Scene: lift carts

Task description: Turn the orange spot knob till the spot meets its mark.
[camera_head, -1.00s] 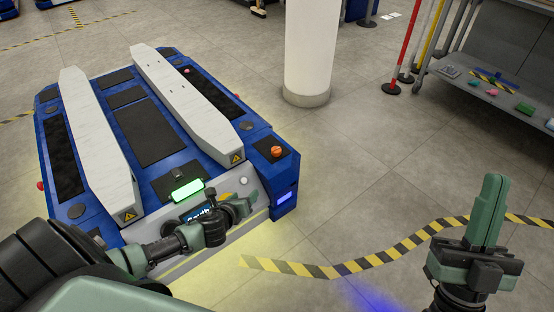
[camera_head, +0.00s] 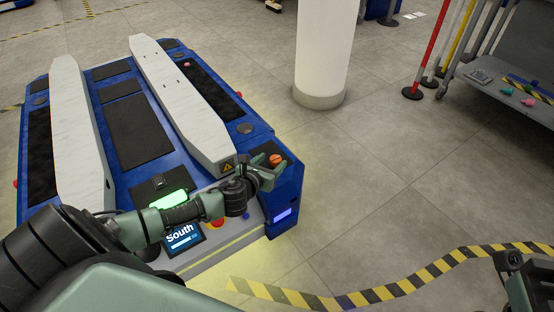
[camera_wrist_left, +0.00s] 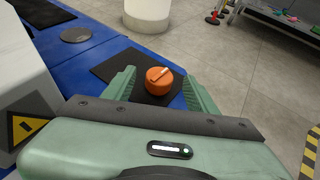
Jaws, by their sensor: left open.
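The orange knob (camera_head: 276,159) sits on a black pad at the near right corner of the blue lift cart (camera_head: 248,142). In the left wrist view the knob (camera_wrist_left: 159,84) is round, with a pale bar across its top; I cannot make out a separate mark beside it. My left gripper (camera_head: 271,172) is open at the knob, and in the left wrist view its two green fingers (camera_wrist_left: 160,88) stand on either side of it, with gaps showing. My right gripper (camera_head: 516,284) is partly cut off at the lower right, away from the cart.
The cart carries two pale rails (camera_head: 181,98) and a screen reading South (camera_head: 184,237). A white pillar (camera_head: 322,50) stands behind it. A grey shelf (camera_head: 500,84) with small items and red and yellow posts are at the upper right. The floor between is clear.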

